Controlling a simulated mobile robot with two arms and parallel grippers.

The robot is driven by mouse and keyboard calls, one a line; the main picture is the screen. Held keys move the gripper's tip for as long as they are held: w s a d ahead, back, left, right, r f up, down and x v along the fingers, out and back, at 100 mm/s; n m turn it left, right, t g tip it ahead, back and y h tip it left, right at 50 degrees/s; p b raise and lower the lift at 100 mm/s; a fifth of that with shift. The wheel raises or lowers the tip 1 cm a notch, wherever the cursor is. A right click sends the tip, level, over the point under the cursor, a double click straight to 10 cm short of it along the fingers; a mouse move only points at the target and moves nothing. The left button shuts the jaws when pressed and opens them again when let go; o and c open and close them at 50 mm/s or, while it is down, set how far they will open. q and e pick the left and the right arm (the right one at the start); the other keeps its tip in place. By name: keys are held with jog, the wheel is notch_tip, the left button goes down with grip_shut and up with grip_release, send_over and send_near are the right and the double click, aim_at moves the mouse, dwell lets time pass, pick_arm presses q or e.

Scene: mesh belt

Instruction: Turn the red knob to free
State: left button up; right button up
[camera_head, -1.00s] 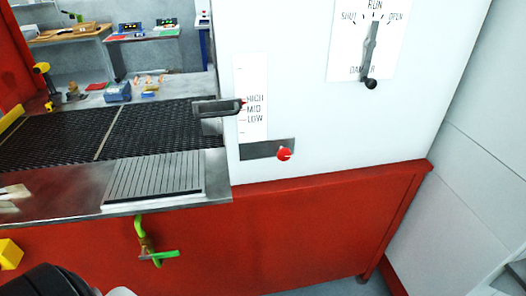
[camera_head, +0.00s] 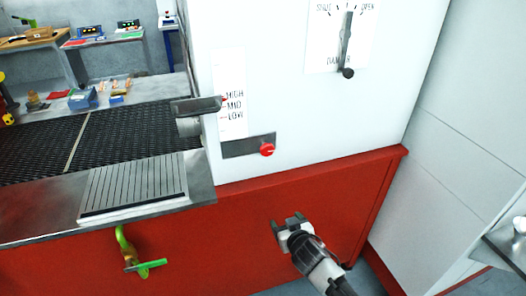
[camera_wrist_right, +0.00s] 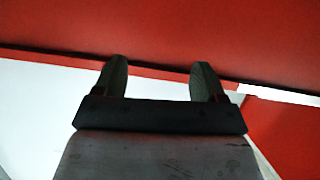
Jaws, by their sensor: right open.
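The red knob (camera_head: 267,150) sits at the right end of a dark plate (camera_head: 240,146) on the white machine face, just above the red base. Any marking on the plate is too small to read. My right gripper (camera_head: 287,220) is open and empty, below and a little right of the knob, in front of the red base. In the right wrist view its two fingers (camera_wrist_right: 160,80) stand apart with nothing between them, and the knob does not show there. My left gripper is not in view.
A handle (camera_head: 195,106) juts out beside the HIGH/MID/LOW scale, above left of the knob. A damper lever (camera_head: 346,45) is higher up. A green-handled valve (camera_head: 130,255) hangs at lower left. A metal shelf (camera_head: 505,250) stands at right.

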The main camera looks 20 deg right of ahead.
aim_at(268, 151)
notch_tip(268, 151, up, 18)
jog(key=w+a+t, duration=0.2)
jog(key=t, duration=0.2)
jog(key=shift+m+y, duration=0.3)
jog(key=w+p, duration=0.1)
jog(key=w, duration=1)
jog(key=shift+a+r, duration=0.1)
jog(key=c, duration=0.9)
